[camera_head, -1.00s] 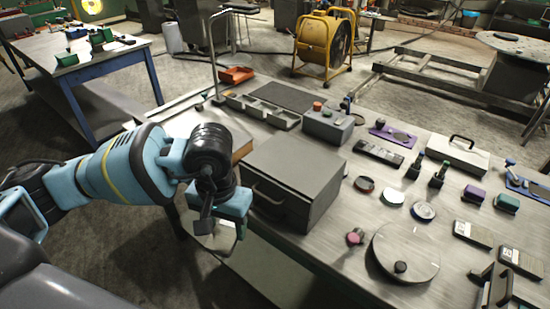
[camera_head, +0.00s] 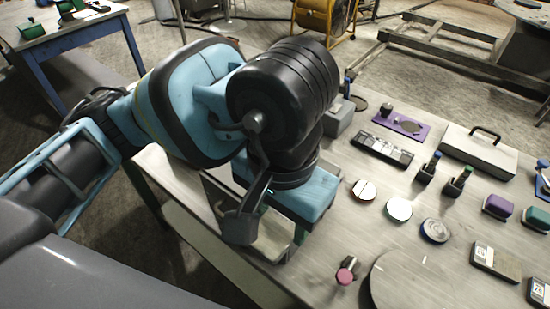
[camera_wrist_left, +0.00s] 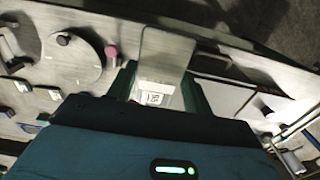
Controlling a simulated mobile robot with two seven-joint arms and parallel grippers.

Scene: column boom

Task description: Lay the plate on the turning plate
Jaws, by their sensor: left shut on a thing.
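The turning plate (camera_head: 400,285) is a round grey disc on the bench, cut off by the bottom edge of the head view. In the left wrist view the turning plate (camera_wrist_left: 85,65) lies at upper left, with a dark knob on it. My left gripper (camera_wrist_left: 158,88) is shut on the plate (camera_wrist_left: 165,50), a flat grey rectangular piece with a white label at its near end. The plate extends away from the green fingers, to the right of the turning plate in that view and apart from it. In the head view my left wrist hides the fingers and most of the plate.
A pink-topped knob (camera_head: 346,270) stands beside the turning plate. Several small round discs, including a white one (camera_head: 399,209), lie behind it. Further right are dark upright holders (camera_head: 457,184), a pale case (camera_head: 479,150) with a black handle, and purple and green blocks.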

